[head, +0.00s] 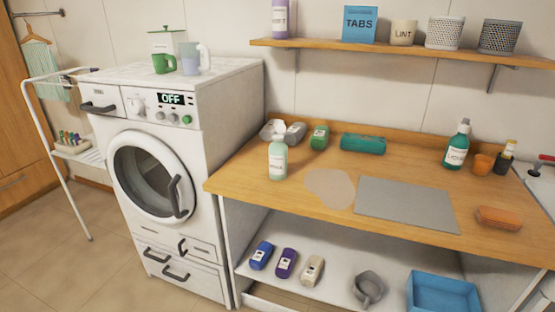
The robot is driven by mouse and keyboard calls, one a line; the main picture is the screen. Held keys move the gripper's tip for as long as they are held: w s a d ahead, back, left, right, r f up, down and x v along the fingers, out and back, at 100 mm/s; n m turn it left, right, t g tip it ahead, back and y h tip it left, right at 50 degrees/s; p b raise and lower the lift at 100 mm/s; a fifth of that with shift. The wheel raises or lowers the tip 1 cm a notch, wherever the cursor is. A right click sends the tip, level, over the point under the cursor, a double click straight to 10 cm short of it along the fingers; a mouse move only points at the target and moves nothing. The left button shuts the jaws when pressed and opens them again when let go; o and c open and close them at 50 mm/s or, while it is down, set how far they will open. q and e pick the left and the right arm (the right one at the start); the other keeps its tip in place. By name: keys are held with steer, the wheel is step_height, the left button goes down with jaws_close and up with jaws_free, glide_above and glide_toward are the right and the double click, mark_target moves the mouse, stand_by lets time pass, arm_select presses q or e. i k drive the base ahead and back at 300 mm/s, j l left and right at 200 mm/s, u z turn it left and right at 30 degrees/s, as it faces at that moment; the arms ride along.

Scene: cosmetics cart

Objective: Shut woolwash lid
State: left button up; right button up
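No label that I can read clearly says woolwash, so I cannot tell for sure which container it is. A pale green bottle (278,160) with a small white label stands upright on the wooden counter; its top is too small to tell open from shut. A green and white container (164,52) stands on the washing machine, with a pale panel at its top that may be a raised lid. Neither of my grippers shows in the head view.
A pale jug (195,58) stands on the washing machine (230,75). A wooden shelf (410,51) hangs above.

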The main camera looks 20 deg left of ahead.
mark_target(280, 128)
steer(key=j+z, duration=0.1)
steer(key=z, duration=0.75)
steer(key=j+z, duration=0.35)
steer(key=k+j+z, duration=0.2)
steer(key=j+z, duration=0.15)
steer(key=j, duration=0.15)
steer(key=k+j+z, duration=0.15)
steer(key=j+z, duration=0.2)
